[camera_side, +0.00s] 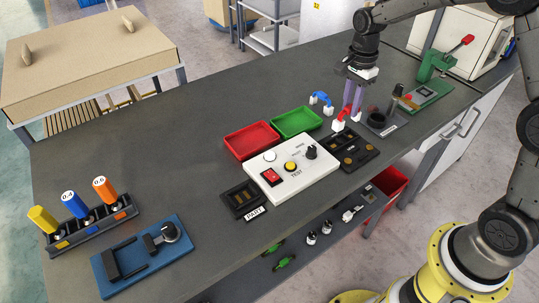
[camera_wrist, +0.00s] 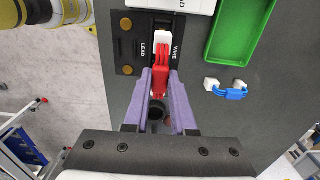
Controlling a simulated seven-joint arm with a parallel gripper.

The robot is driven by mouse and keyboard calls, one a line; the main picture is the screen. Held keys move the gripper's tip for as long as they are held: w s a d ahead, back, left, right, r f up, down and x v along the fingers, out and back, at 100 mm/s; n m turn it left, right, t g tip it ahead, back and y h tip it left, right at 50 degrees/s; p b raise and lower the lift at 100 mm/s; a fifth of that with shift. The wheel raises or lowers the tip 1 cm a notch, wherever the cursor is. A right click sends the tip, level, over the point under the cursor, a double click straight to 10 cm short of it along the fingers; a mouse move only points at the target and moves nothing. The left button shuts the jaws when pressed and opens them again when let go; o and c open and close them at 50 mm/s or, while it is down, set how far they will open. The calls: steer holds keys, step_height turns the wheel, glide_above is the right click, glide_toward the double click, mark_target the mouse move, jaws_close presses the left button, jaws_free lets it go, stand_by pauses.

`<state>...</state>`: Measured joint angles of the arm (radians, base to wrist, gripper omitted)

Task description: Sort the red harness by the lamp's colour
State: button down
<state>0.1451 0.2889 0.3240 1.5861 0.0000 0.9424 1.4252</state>
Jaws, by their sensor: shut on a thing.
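My gripper (camera_side: 351,110) has its purple fingers shut on the red harness (camera_wrist: 160,80), which also shows in the side view (camera_side: 343,114). A white connector (camera_wrist: 163,44) of the harness points at the black socket block (camera_wrist: 128,48) marked LEAD and WIRE. It lies over or in the block's slot; I cannot tell if it is seated. The white tester box (camera_side: 296,180) carries a pale round lamp (camera_side: 270,156) that looks unlit, a red switch (camera_side: 270,176), a yellow TEST button (camera_side: 291,166) and a black knob (camera_side: 310,152). The red tray (camera_side: 234,146) and green tray (camera_side: 297,122) are empty.
A blue harness (camera_side: 321,98) lies right of the green tray. A second black block (camera_side: 242,199) sits left of the tester. A black cup-like holder (camera_side: 377,121) and green press (camera_side: 428,93) stand to the right. Screwdrivers (camera_side: 75,207) and a blue fixture (camera_side: 145,260) stand at left.

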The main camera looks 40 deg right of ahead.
steer(key=shift+s, duration=0.1)
steer(key=w+a+r, duration=0.1)
steer(key=w+a, duration=0.3)
steer(key=w, duration=0.8)
steer(key=shift+w+a+f, duration=0.3)
steer(key=shift+w+f, duration=0.05)
steer(key=shift+f, duration=0.65)
steer(key=shift+w+a+f, duration=0.25)
steer(key=shift+w+f, duration=0.15)
steer(key=shift+f, duration=0.65)
steer(key=shift+w+a+f, duration=0.3)
steer(key=shift+w+f, duration=0.05)
steer(key=shift+f, duration=0.65)
steer(key=shift+f, duration=0.9)
steer(key=c, duration=0.7)
jaws_free()
steer(key=shift+o, duration=0.2)
